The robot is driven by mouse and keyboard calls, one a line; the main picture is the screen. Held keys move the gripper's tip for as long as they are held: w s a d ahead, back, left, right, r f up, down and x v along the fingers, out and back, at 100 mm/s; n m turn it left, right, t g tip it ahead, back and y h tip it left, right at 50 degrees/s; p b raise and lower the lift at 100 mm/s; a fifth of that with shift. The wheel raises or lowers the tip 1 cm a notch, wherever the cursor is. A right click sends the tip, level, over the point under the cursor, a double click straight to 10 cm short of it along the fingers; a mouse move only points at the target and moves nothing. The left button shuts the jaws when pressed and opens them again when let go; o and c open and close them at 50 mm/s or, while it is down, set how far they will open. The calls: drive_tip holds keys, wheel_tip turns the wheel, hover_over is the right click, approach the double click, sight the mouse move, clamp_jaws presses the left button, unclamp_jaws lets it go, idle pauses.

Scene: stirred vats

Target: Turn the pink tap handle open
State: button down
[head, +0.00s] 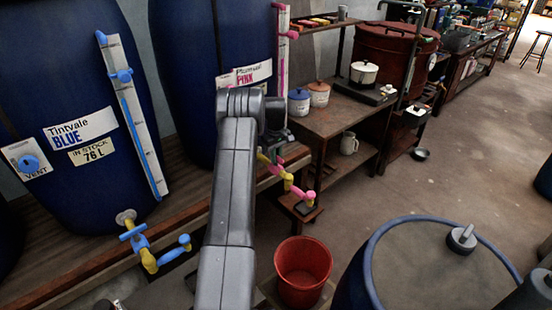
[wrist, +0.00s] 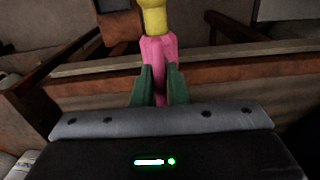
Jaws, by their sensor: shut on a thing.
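The pink and yellow tap (head: 287,178) juts out low on the dark blue vat labelled PINK (head: 183,70), just right of my arm. My arm hides part of the tap and the vat's lower front in the head view. In the wrist view, the green fingers of my gripper (wrist: 161,88) are shut on a pink piece of the tap (wrist: 158,48), with a yellow part (wrist: 153,18) beyond it. I cannot tell how far the handle is turned. My fingers do not show clearly in the head view.
A red bucket (head: 303,270) stands below the tap. A vat labelled BLUE (head: 75,110) with a blue and yellow tap (head: 148,258) is at left. A blue-rimmed drum (head: 375,240) stands at front right. A wooden bench (head: 335,118) holds canisters. Open floor lies at right.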

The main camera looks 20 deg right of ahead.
drive_tip(key=shift+n, duration=0.3)
drive_tip(key=c, duration=1.4)
unclamp_jaws()
drive_tip(key=shift+c, duration=0.2)
wheel_tip(320, 180, up, 14)
drive_tip(key=b, duration=0.1)
wheel_tip(320, 180, down, 14)
drive_tip(key=shift+p, duration=0.5)
